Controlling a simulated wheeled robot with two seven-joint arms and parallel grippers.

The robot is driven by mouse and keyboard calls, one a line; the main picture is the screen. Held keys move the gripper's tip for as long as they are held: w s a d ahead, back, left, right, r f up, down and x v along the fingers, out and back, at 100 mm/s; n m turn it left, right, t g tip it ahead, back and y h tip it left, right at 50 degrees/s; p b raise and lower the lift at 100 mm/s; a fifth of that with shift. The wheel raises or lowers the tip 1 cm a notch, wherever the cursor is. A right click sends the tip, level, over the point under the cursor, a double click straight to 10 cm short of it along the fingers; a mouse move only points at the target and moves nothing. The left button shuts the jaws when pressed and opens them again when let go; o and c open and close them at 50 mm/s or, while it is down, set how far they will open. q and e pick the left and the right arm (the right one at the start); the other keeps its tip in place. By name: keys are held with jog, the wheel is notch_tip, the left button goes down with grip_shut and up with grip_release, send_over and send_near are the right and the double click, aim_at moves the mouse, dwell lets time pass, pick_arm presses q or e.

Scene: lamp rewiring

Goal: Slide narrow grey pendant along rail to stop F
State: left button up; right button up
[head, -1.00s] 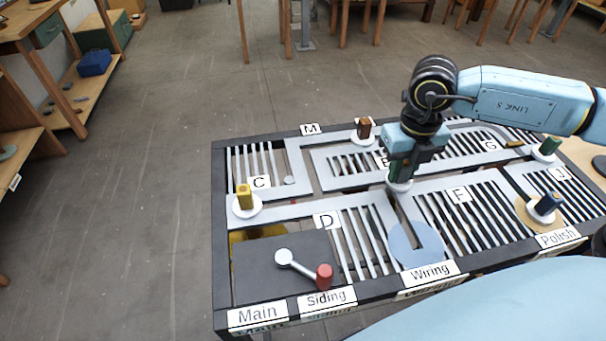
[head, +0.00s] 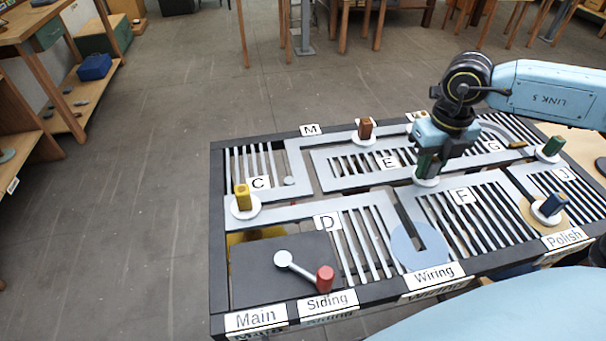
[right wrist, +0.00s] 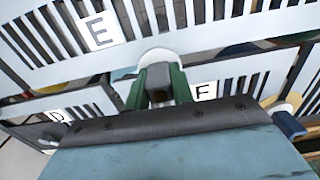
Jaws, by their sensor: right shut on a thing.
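My right gripper (head: 428,168) points down and is shut on a narrow pendant, whose dark greyish-brown top (right wrist: 161,95) shows between the green fingers in the right wrist view. Its colour is hard to judge there; I take it as the narrow grey pendant. Its round white base (head: 426,181) rests at the rail, right of the blue disc's slot and up-left of the F label. The F label (head: 463,196) also shows in the right wrist view (right wrist: 203,91), just right of the fingers. My left gripper is not in view.
Other pendants stand on the rails: yellow (head: 243,197), brown (head: 365,128), green (head: 549,148) and blue (head: 551,204). A slotted blue disc (head: 408,252) lies above the Wiring label. A red-knobbed crank (head: 325,277) is at the front. The rail right of my gripper looks clear.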

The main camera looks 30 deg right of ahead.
jog(key=d, duration=0.2)
jog(key=s+d+b, duration=0.1)
jog(key=d, duration=0.2)
jog(key=shift+s+d+b, duration=0.2)
jog(key=shift+b, duration=0.1)
jog(key=o, duration=1)
jog(key=shift+f, duration=0.1)
notch_tip(320, 180, up, 14)
jog(key=shift+f+p, duration=0.25)
jog(key=shift+p, duration=0.1)
